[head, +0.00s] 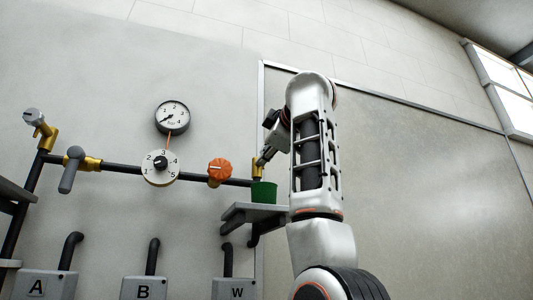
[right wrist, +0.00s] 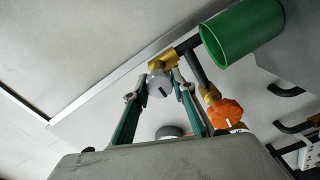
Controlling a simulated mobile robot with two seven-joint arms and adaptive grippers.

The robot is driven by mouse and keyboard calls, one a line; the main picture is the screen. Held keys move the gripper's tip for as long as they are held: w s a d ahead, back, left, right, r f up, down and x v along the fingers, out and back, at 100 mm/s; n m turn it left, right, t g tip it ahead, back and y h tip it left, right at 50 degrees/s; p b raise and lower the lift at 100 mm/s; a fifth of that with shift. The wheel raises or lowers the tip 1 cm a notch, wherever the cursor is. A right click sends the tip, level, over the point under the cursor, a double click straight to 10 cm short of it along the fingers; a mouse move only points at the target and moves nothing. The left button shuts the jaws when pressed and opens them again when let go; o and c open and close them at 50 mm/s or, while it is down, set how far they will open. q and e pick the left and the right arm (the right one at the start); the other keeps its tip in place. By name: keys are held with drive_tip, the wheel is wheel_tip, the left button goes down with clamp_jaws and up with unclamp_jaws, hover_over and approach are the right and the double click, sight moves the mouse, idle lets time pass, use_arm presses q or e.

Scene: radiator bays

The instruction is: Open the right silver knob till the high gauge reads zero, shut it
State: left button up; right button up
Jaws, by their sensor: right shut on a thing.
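The right silver knob (right wrist: 158,86) sits on a brass fitting (right wrist: 163,61) at the pipe's end. My right gripper (right wrist: 157,84) has its fingers on both sides of the knob and is shut on it. In the head view my right gripper (head: 267,155) reaches the pipe's right end from the right and hides most of the knob. The round gauge (head: 172,117) hangs above the pipe. Its needle points to the lower left, near the low end of the scale; the exact reading is too small to tell. My left gripper is out of view.
A green cup (head: 263,193) stands on a grey shelf (head: 250,211) below the right brass fitting. An orange knob (head: 219,169) and a numbered white dial (head: 160,167) sit on the pipe. A grey lever (head: 70,172) and another silver knob (head: 33,116) are at the left.

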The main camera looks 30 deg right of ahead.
idle(0.4)
drive_tip(key=o, duration=1.1)
drive_tip(key=shift+c, duration=0.2)
drive_tip(key=v, duration=1.2)
